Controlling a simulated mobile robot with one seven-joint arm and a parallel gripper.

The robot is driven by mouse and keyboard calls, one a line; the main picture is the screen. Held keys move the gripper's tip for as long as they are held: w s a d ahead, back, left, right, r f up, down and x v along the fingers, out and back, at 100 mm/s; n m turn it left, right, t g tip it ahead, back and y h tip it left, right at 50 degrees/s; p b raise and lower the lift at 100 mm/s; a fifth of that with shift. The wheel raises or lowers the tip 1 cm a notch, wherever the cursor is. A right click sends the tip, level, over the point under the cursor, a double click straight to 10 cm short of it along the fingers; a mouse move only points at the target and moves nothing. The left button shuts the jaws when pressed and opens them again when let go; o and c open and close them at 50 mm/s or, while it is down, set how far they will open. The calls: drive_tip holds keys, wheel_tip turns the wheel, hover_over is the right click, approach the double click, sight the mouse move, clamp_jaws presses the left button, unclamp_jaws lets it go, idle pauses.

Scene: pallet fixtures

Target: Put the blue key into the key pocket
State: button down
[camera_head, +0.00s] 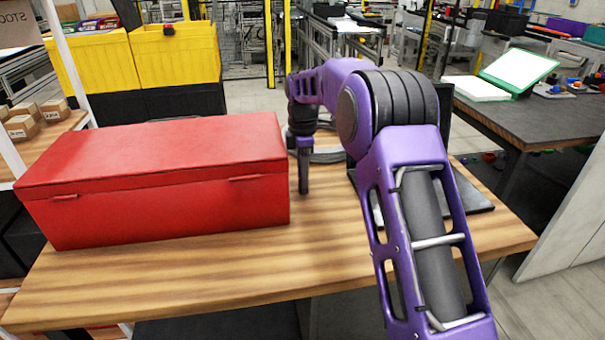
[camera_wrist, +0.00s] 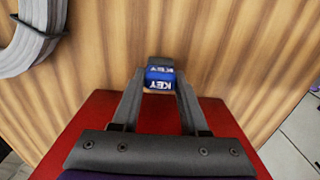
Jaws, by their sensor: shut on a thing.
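My gripper (camera_head: 303,188) points down over the wooden table, close to the right end of the red box. In the wrist view my gripper (camera_wrist: 159,82) is shut on the blue key (camera_wrist: 160,86), which carries white "KEY" lettering and sits between the fingertips. The key cannot be made out in the head view. I cannot identify the key pocket in either view; my arm covers part of the table.
The closed red box (camera_head: 165,170) fills the table's left side; its red surface (camera_wrist: 95,125) shows below the fingers. Grey coiled cable (camera_wrist: 32,38) lies nearby. A dark flat base (camera_head: 478,199) stands behind my arm. The wooden table's (camera_head: 200,285) front strip is clear.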

drive_tip(key=shift+f, duration=0.1)
drive_tip(key=shift+c, duration=2.1)
unclamp_jaws()
